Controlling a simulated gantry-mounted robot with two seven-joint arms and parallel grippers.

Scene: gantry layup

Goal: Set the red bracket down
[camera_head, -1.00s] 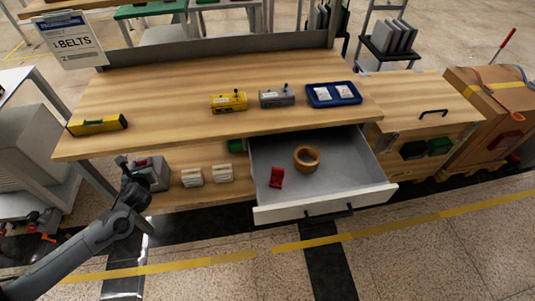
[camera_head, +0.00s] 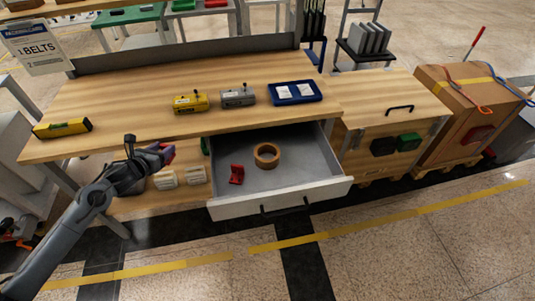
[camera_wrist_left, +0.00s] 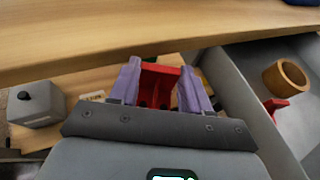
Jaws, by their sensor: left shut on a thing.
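My left gripper (camera_head: 160,154) is in front of the bench, left of the open drawer (camera_head: 333,187). In the left wrist view its purple fingers (camera_wrist_left: 160,84) are shut on a red bracket (camera_wrist_left: 160,72). The bracket is held just off the bench's front edge, and the fingers hide part of its sides. A second red piece (camera_head: 237,174) lies in the drawer at the left, beside a tan ring (camera_head: 266,155). The drawer floor around them is bare grey. My right gripper is not in view.
The wooden bench top (camera_head: 130,115) carries a yellow level (camera_head: 62,128), a yellow device (camera_head: 190,102), a grey device (camera_head: 238,96) and a blue tray (camera_head: 318,98). Pale blocks (camera_head: 194,175) stand on the lower shelf. The bench front edge is close to my gripper.

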